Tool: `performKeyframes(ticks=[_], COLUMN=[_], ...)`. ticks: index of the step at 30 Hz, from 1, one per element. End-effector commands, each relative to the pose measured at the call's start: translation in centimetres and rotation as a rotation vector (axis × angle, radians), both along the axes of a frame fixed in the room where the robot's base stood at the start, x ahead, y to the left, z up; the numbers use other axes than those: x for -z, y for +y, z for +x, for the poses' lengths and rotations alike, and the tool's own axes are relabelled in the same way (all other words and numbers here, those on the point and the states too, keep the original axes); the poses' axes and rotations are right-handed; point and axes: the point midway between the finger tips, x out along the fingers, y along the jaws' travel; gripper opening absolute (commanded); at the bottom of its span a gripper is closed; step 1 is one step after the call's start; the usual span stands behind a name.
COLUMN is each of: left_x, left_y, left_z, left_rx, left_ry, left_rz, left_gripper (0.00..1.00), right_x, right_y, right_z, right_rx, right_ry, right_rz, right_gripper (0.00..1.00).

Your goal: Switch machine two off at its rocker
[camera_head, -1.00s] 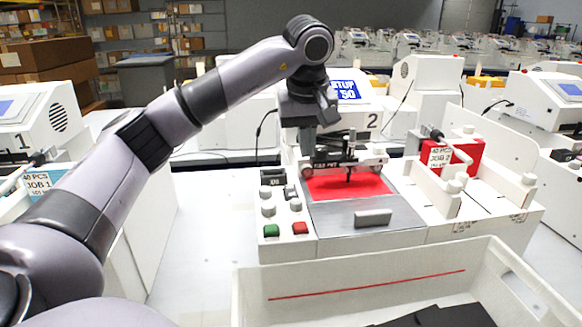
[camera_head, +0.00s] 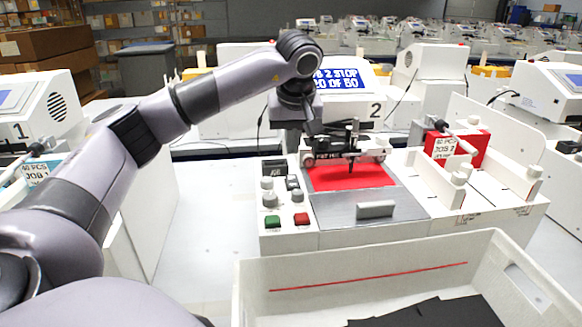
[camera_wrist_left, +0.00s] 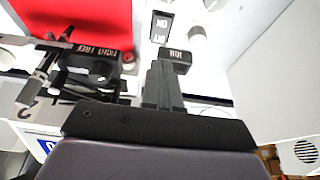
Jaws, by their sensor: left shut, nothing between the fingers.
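Machine two (camera_head: 330,240) is the white plotter in the middle, with a "2" on its housing. My left gripper (camera_head: 312,124) is shut and empty, above the panel's back part. Its fingers (camera_wrist_left: 162,70) show near the block marked JOB (camera_wrist_left: 175,55), apart from the rocker; contact with the block cannot be told. My right gripper is not in view.
Knobs (camera_head: 270,199), a green button (camera_head: 272,221) and a red button (camera_head: 301,219) surround the rocker. The pen carriage (camera_head: 345,150) stands above a red sheet (camera_head: 350,177), close to the gripper. A white bin (camera_head: 360,268) with black sheets is in front.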

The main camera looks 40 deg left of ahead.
Motion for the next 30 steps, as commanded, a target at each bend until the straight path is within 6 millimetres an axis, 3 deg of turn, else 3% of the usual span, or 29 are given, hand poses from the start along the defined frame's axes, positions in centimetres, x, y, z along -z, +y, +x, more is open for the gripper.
performKeyframes(ticks=[6, 12, 30], left_x=[4.2, 6.5, 7.4], left_y=[1.1, 1.4, 1.6], left_z=[0.8, 1.0, 1.2], left_rx=[-0.001, -0.001, 0.0], left_ry=[0.004, 0.002, 0.002], left_rz=[0.001, 0.0, -0.001], left_gripper=[0.0, 0.0, 0.0], right_x=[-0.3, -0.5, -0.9], right_y=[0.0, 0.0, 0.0], right_z=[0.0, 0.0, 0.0], right_rx=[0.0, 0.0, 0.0], right_ry=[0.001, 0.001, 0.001], right_rz=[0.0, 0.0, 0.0], right_gripper=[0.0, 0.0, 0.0])
